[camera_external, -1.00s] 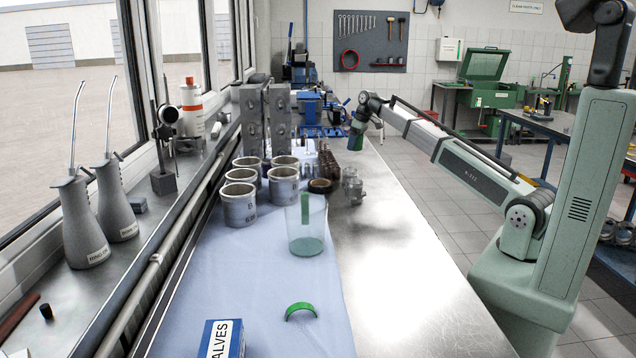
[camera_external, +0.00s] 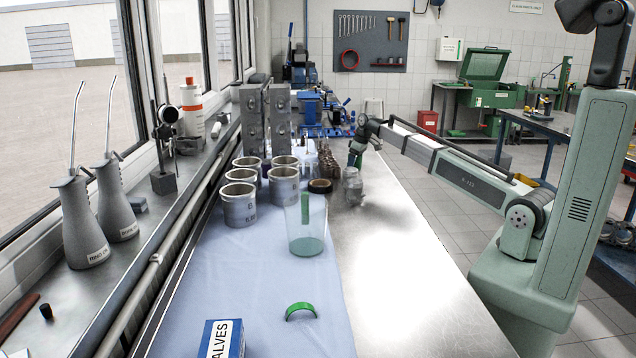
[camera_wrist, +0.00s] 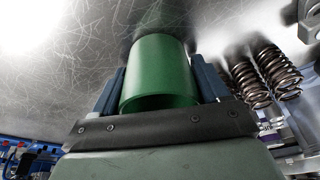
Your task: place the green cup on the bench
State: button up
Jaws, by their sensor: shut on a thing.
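The green cup (camera_wrist: 158,72) is between the two blue-grey fingers of my gripper (camera_wrist: 160,84) in the wrist view. My gripper is shut on it. The cup's open rim faces the camera, and its far end is close to the scratched metal surface. I cannot tell whether it touches. The cup is small and mostly hidden there.
Valve springs (camera_wrist: 270,72) show at right in the wrist view. A clear beaker (camera_external: 306,235) and several metal cylinders (camera_external: 240,208) stand on the blue cloth. The bench's near right is bare.

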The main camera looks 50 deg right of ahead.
aim_at(360, 169)
jog(key=shift+f, duration=0.1)
jog(key=o, duration=1.1)
jog(key=v, duration=1.2)
